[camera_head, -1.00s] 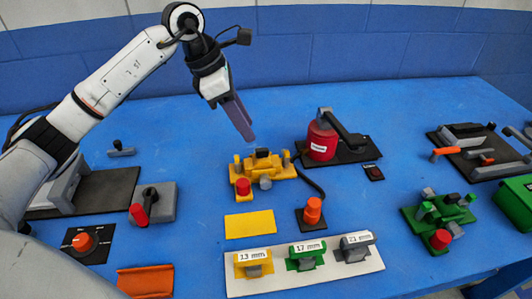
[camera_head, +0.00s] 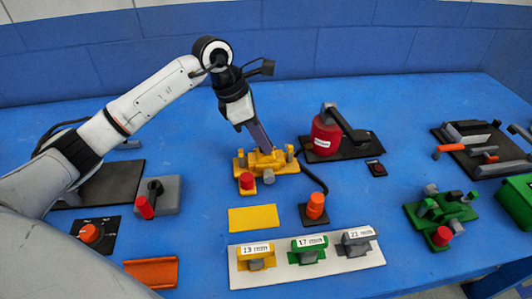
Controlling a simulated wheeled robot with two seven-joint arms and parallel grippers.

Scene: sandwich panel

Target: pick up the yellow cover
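A yellow fixture (camera_head: 279,167) with several upright posts and a red knob (camera_head: 246,180) stands near the middle of the blue table. A flat yellow rectangle (camera_head: 252,218) lies in front of it. I cannot tell for certain which yellow piece is the cover. My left gripper (camera_head: 265,149) reaches down from above, its purple-grey fingertips at the top middle of the yellow fixture. The fingers overlap in this view, so their opening is hidden, and contact is unclear. The dark piece on top of the fixture is now mostly hidden behind them. My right gripper is not in view.
A red canister (camera_head: 325,136) on a black base stands just right of the fixture. An orange knob (camera_head: 316,205) and a white tray (camera_head: 240,279) with labelled blocks lie in front. A green fixture (camera_head: 446,209) stands to the right.

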